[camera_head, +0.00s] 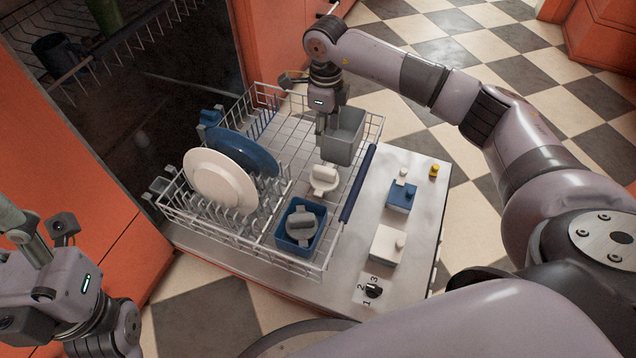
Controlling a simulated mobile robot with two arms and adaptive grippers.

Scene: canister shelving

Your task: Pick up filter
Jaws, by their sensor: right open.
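A white round piece with a raised grip (323,180) sits in the dish rack, and a grey round piece with a raised grip (301,224) sits in a small blue bin (284,241) nearer the front. Either could be the filter; I cannot tell which. My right gripper (324,150) is open and points down over the rack, just behind the white piece. It appears apart from that piece, beside a grey container (347,135). The fingertips are small and partly hard to make out. My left gripper (22,222) is at the lower left, partly cut off, away from the rack.
The wire rack (373,122) holds a white plate (215,182) and a blue plate (248,152) at its left.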

